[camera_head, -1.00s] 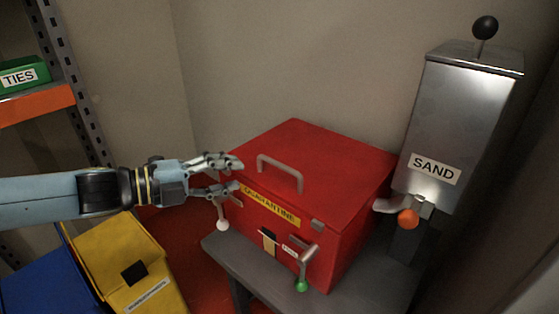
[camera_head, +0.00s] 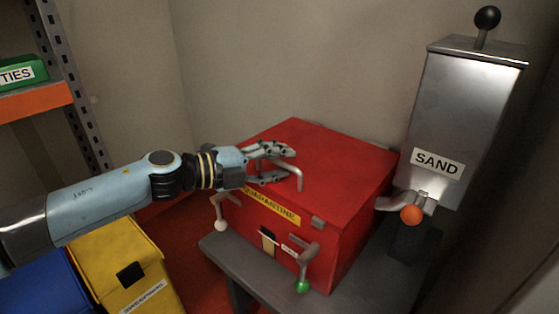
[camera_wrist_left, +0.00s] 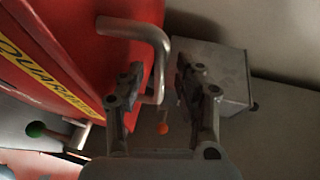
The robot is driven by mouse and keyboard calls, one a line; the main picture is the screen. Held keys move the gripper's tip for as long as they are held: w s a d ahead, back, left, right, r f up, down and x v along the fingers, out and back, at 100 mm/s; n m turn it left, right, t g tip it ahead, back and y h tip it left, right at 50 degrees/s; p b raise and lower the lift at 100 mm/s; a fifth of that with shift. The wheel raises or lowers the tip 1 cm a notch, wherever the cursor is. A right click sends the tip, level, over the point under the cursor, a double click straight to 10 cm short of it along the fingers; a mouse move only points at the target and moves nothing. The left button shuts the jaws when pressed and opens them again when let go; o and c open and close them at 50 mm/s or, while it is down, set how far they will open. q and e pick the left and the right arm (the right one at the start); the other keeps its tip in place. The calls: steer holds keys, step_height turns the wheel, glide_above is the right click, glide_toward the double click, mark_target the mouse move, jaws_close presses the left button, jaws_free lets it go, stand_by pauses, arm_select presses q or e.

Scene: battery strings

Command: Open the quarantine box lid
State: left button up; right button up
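The red quarantine box (camera_head: 345,225) stands on a grey stand, and its lid (camera_head: 335,150) is closed. A grey bar handle (camera_head: 298,180) rises from the lid; it also shows in the left wrist view (camera_wrist_left: 135,30). My left gripper (camera_head: 280,164) is over the lid at the handle, fingers apart. In the left wrist view, part of the handle shows between the open fingers (camera_wrist_left: 160,68); whether they touch it is unclear. On the box front are a white-knobbed lever (camera_head: 221,224) and a green-knobbed lever (camera_head: 302,286), both hanging down. My right gripper is out of view.
A metal SAND hopper (camera_head: 460,120) with an orange-knobbed lever (camera_head: 410,215) stands close to the box's right. A yellow bin (camera_head: 105,260) and blue bin (camera_head: 45,285) sit lower left. Shelving (camera_head: 35,105) is at the left; walls stand behind.

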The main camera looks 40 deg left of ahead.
arm_select(q)
steer(key=shift+w+d, duration=0.15)
jaws_close()
steer(key=shift+f, duration=0.1)
stand_by(0.4)
